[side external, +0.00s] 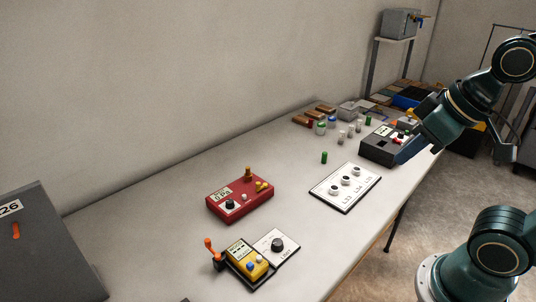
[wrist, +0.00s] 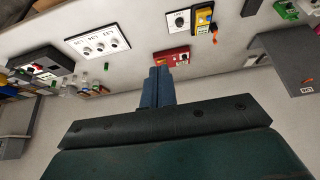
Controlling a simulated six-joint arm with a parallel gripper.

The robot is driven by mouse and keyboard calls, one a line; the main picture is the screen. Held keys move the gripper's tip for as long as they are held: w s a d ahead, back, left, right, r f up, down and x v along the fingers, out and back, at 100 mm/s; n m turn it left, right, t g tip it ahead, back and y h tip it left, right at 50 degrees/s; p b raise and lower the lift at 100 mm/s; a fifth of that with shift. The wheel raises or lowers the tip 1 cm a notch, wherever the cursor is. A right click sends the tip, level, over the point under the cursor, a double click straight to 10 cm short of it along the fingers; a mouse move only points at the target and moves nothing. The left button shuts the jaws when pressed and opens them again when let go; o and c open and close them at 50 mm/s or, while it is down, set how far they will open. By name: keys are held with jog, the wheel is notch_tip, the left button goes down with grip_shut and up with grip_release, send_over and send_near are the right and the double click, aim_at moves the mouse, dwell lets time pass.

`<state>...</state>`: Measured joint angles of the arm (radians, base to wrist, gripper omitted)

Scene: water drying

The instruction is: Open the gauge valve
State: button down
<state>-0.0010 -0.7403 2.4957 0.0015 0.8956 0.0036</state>
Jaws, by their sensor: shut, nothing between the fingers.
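The red gauge box (side external: 240,199) sits on the table left of centre in the side view. It has a small display, a black knob (side external: 230,204), a brass fitting (side external: 248,174) and a yellow valve handle (side external: 263,186). The red box also shows in the wrist view (wrist: 172,57), just beyond my fingertips and partly hidden by them. My gripper (side external: 402,157) is shut and empty, with its blue fingers together (wrist: 160,72). In the side view it hangs at the right, by a dark box and well apart from the red box. The valve handle's exact angle is too small to tell.
A yellow device (side external: 247,261) with an orange lever and a knob plate stands at the front. Bottles and blocks crowd the table's far end. A grey box (side external: 40,245) stands at left.

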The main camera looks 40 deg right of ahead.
jog(key=w+f+m, duration=0.1)
jog(key=w+f, duration=0.1)
jog(key=w, duration=0.7)
jog(key=w+f+m, duration=0.2)
jog(key=w+f, duration=0.1)
jog(key=w, duration=0.6)
jog(key=w+a+f+m+g+h, duration=0.1)
jog(key=w+a+f, duration=0.1)
jog(key=w+f, duration=1.1)
jog(key=shift+f+m+g+h, duration=0.3)
jog(key=shift+f+h, duration=0.1)
jog(key=shift+f, duration=0.95)
jog(key=shift+f, duration=0.1)
jog(key=x, duration=0.9)
jog(key=shift+f, duration=0.3)
jog(key=shift+w+d+f, duration=0.1)
jog(key=shift+w+d, duration=0.1)
jog(key=shift+w, duration=0.25)
jog(key=shift+w+d, duration=0.2)
jog(key=shift+w, duration=0.25)
jog(key=shift+w+d, duration=0.25)
jog(key=shift+w, duration=0.3)
jog(key=shift+w+d, duration=0.2)
jog(key=shift+w, duration=0.3)
